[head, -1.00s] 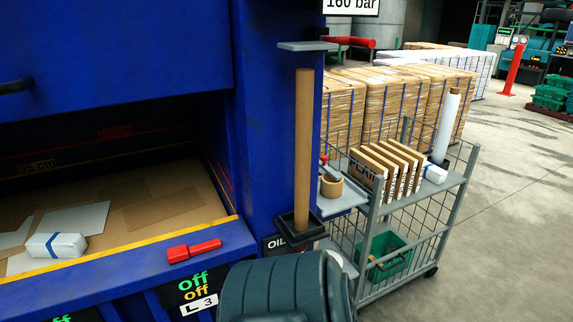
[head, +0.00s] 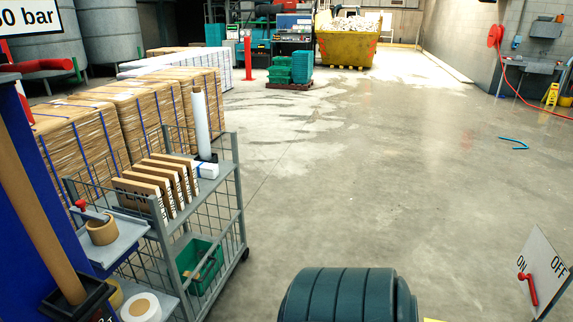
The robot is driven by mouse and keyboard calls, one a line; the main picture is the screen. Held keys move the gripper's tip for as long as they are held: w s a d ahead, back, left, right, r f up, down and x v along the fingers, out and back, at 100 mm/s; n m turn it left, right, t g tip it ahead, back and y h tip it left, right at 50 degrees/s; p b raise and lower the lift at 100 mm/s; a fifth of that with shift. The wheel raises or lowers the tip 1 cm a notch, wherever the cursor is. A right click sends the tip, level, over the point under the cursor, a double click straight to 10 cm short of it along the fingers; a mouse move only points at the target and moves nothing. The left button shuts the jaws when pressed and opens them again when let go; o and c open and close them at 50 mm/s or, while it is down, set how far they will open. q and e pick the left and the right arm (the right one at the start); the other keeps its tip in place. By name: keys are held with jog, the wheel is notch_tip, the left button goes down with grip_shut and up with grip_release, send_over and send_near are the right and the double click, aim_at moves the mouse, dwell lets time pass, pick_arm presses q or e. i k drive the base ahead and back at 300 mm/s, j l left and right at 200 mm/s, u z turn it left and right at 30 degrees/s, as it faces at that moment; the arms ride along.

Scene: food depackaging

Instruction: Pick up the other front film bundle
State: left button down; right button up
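A white film bundle (head: 208,170) lies on the top shelf of the grey mesh trolley (head: 222,212), at its far right end. It is partly hidden behind the upright cardboard pieces. No other film bundle shows in the head view now. Neither of my grippers is in view, so what they hold cannot be seen.
Several cardboard pieces (head: 152,185) stand on the trolley beside a white upright roll (head: 200,125). A green crate (head: 199,265) sits on its lower shelf. A tape roll (head: 101,231) is at left. A switch panel (head: 543,262) is at right. The concrete floor (head: 400,170) is mostly clear.

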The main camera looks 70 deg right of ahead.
aim_at(203, 170)
jog(key=i+z, duration=0.1)
jog(key=z, duration=0.4)
jog(key=i+l+z, duration=0.1)
jog(key=z, duration=0.35)
jog(key=i+z, duration=0.2)
jog(key=z, duration=0.3)
jog(key=i+j+z, duration=0.1)
jog(key=z, duration=0.35)
